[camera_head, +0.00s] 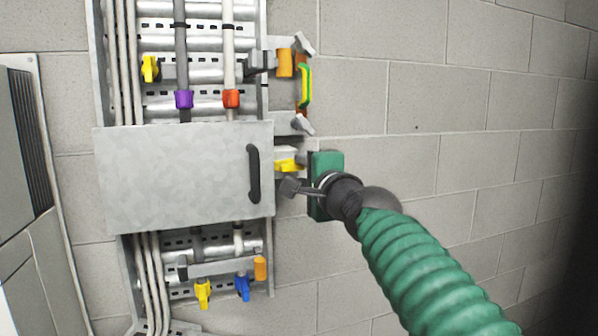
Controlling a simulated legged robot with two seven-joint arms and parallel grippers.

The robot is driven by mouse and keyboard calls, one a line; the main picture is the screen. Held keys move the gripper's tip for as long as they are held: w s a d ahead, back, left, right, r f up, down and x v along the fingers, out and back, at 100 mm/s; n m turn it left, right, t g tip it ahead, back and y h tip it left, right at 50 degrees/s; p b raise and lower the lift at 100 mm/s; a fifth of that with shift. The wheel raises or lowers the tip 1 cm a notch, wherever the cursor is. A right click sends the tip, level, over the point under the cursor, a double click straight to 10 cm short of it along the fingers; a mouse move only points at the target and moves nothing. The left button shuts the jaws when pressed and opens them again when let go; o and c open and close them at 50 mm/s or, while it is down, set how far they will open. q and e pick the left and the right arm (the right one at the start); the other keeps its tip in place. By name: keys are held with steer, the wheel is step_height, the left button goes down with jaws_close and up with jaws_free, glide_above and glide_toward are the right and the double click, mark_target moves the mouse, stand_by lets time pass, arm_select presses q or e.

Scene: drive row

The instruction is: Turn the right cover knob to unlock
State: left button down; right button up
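A grey metal cover (180,180) with a black vertical handle (254,173) spans the middle of the wall rack. A yellow knob-like part (287,165) sits just right of the cover, on a pale bracket; I take it for the right cover knob. My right gripper (289,188) comes in from the lower right, with its dark tip just below the yellow part and close to the cover's right edge. I cannot tell whether they touch, or whether the fingers are open or shut. My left gripper is not in view.
Above the cover are a purple fitting (184,99), a red fitting (231,98) and a green-yellow handle (305,86). Below hang a yellow valve (203,293) and a blue valve (242,287). A grey cabinet (22,150) stands at left. The block wall at right is bare.

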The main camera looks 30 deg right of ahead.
steer(key=shift+s+a+r, duration=0.2)
steer(key=shift+s+a, duration=0.05)
steer(key=shift+a, duration=0.3)
steer(key=shift+s+a+r, duration=0.15)
steer(key=shift+s+a, duration=0.05)
steer(key=shift+a, duration=0.35)
steer(key=c, duration=0.7)
steer(key=shift+w+a, duration=0.15)
jaws_close()
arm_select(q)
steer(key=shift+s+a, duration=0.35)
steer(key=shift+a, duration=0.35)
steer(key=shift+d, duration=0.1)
arm_select(e)
steer(key=shift+d, duration=0.25)
